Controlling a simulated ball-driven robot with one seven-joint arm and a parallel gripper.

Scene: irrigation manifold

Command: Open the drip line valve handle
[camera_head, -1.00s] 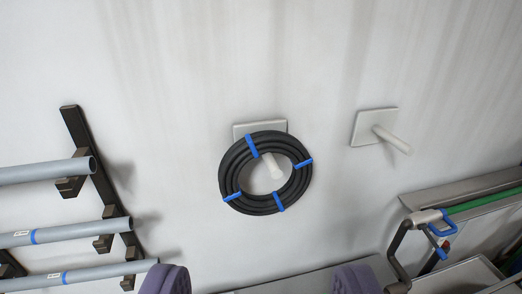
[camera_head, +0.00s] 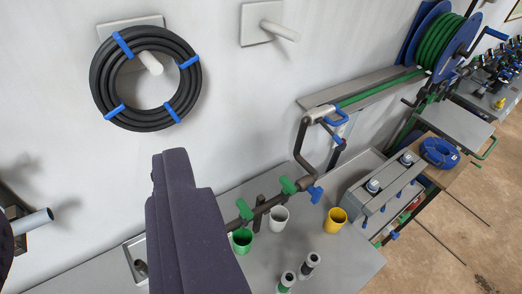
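A dark manifold pipe (camera_head: 266,207) runs along the wall bench, right of centre. It carries two green handles, one at the left (camera_head: 245,209) and one further right (camera_head: 289,186), a dark handle (camera_head: 259,199) between them, and a blue handle (camera_head: 316,194) at its right end. I cannot tell which is the drip line valve handle. A purple-grey finger of my gripper (camera_head: 190,222) stands large in the foreground, left of the handles and apart from them in the picture. The other finger is not clearly seen, so the opening cannot be judged.
Green (camera_head: 242,241), pale (camera_head: 278,219) and yellow (camera_head: 336,221) cups stand by the manifold on the grey bench (camera_head: 345,262). A black hose coil (camera_head: 104,82) hangs on a wall peg; another peg (camera_head: 280,30) is empty. A green hose reel (camera_head: 440,42) is at upper right.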

